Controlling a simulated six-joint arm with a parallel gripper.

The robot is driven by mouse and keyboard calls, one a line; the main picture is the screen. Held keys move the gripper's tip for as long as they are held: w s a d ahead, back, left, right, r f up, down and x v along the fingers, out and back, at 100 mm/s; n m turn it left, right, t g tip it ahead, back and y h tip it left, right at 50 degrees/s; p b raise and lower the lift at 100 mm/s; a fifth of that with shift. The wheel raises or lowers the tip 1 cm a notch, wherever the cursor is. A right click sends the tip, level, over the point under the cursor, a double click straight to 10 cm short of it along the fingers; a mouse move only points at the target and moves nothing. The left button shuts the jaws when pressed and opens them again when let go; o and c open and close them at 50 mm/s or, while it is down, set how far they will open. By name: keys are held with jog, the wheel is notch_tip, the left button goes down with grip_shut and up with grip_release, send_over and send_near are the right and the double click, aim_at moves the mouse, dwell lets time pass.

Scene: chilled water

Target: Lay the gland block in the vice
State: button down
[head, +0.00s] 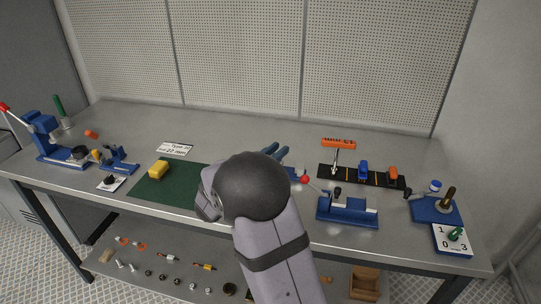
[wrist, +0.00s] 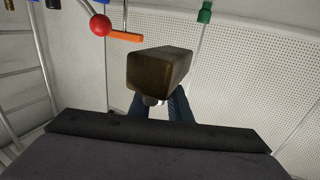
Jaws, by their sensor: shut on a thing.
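My gripper (wrist: 157,103) is shut on a brown, brass-like block (wrist: 158,70), which I take as the gland block. The block sticks out past the dark blue fingers in the wrist view, with a flat end face towards the camera. In the head view the blue fingers (head: 275,150) show beyond my dark wrist, over the middle of the bench; the block cannot be made out there. A low blue vice-like fixture (head: 347,210) with a pale top strip stands at the front, right of my arm. My gripper is apart from it, farther back and left.
A red ball (head: 304,180) on a lever is close right of my wrist. A black rack (head: 345,177) with blue and orange pieces and an orange sign (head: 339,143) stands behind the fixture. The back of the bench is mostly clear.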

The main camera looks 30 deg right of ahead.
jog(key=s+d+r+p, duration=0.3)
jog(key=s+d+p, duration=0.2)
jog(key=d, duration=0.5)
jog(key=s+d+f+p, duration=0.3)
jog(key=s+d+p, duration=0.2)
jog(key=s+d, duration=0.4)
jog(key=s, duration=0.2)
jog(key=shift+s+d, duration=0.2)
jog(key=shift+s, duration=0.15)
jog(key=shift+f+g+b, duration=0.15)
jog(key=shift+g+b, duration=0.15)
jog(key=shift+b, duration=0.05)
jog(key=shift+f+b, duration=3.05)
jog(key=shift+f+b, duration=0.3)
